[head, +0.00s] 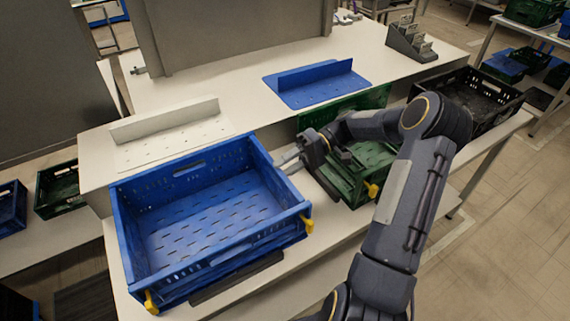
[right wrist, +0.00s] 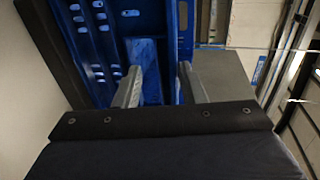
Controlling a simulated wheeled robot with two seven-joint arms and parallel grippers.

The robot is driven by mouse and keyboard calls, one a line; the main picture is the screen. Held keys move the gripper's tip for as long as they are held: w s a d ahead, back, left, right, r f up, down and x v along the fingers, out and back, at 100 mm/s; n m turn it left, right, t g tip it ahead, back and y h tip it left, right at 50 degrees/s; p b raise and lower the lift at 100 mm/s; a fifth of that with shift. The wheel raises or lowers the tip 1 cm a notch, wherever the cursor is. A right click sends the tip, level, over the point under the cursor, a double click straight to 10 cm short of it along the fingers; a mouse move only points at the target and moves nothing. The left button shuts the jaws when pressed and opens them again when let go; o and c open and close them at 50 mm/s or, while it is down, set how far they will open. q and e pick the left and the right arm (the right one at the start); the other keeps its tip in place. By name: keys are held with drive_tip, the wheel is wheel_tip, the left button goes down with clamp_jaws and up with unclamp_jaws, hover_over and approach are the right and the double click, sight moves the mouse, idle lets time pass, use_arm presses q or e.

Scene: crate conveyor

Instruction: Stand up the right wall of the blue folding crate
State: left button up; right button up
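The blue folding crate (head: 222,247) stands on the white table at the left. Its right wall (head: 279,186) appears upright, level with the other walls, which also stand. Yellow latches show at the front corners. My right gripper (head: 289,161) is just outside the right wall, near its rear part, pointing left at it. In the right wrist view the two grey fingers (right wrist: 160,86) are apart, with a blue part of the crate (right wrist: 146,58) showing between them; I cannot tell whether they touch it. My left gripper is not in view.
A green crate (head: 345,190) with a yellow latch stands right of the blue crate, under my right forearm. A black crate (head: 505,106) is farther right. Behind are a white panel (head: 170,145) and a blue panel (head: 318,92), each with a raised flap.

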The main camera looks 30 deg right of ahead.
drive_tip(key=shift+b+v, duration=0.55)
drive_tip(key=shift+v, duration=3.35)
